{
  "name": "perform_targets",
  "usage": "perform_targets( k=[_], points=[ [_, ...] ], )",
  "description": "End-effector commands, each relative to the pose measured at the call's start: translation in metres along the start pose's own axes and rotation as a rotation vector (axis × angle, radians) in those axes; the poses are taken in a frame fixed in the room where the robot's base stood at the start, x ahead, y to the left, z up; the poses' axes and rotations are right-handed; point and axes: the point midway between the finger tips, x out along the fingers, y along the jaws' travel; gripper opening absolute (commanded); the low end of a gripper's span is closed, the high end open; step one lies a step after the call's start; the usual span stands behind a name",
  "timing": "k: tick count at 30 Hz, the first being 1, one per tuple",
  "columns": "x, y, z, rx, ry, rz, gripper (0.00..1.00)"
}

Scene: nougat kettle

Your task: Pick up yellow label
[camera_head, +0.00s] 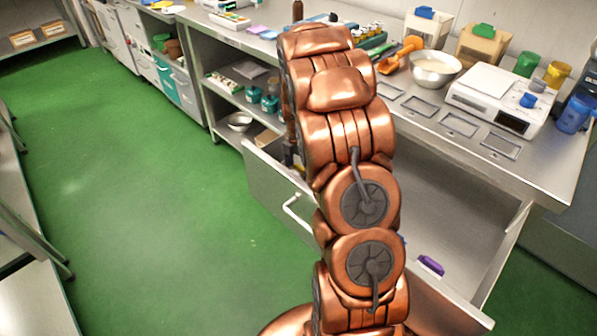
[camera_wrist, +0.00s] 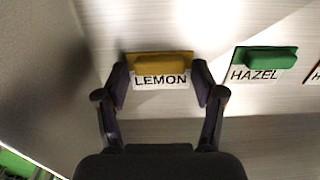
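The yellow label (camera_wrist: 160,60) lies on a pale grey surface in the wrist view. It has a raised yellow grip block and a white strip reading LEMON. My gripper (camera_wrist: 160,82) is open, with one dark finger on each side of the label. The fingertips are close to its left and right ends; I cannot tell whether they touch it. In the head view my arm hides the yellow label and most of the gripper.
A green HAZEL label (camera_wrist: 270,60) lies just right of the yellow one, with another label cut off at the edge. In the head view, an open drawer (camera_head: 465,215) holds a purple item (camera_head: 430,265) near its front. A steel bowl (camera_head: 434,70) and a white scale (camera_head: 500,98) stand on the counter.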

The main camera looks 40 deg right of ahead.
Motion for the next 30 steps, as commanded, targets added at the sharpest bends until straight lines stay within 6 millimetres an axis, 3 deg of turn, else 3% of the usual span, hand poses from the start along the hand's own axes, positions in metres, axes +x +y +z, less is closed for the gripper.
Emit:
perform_targets(
  k=[9,19,30],
  points=[
    [0.0,0.0,0.0,0.0,0.0,0.0,0.33],
    [-0.004,0.0,0.0,-0.001,0.0,0.0,0.33],
    [-0.036,-0.003,-0.001,0.001,0.002,-0.001,0.33]
  ],
)
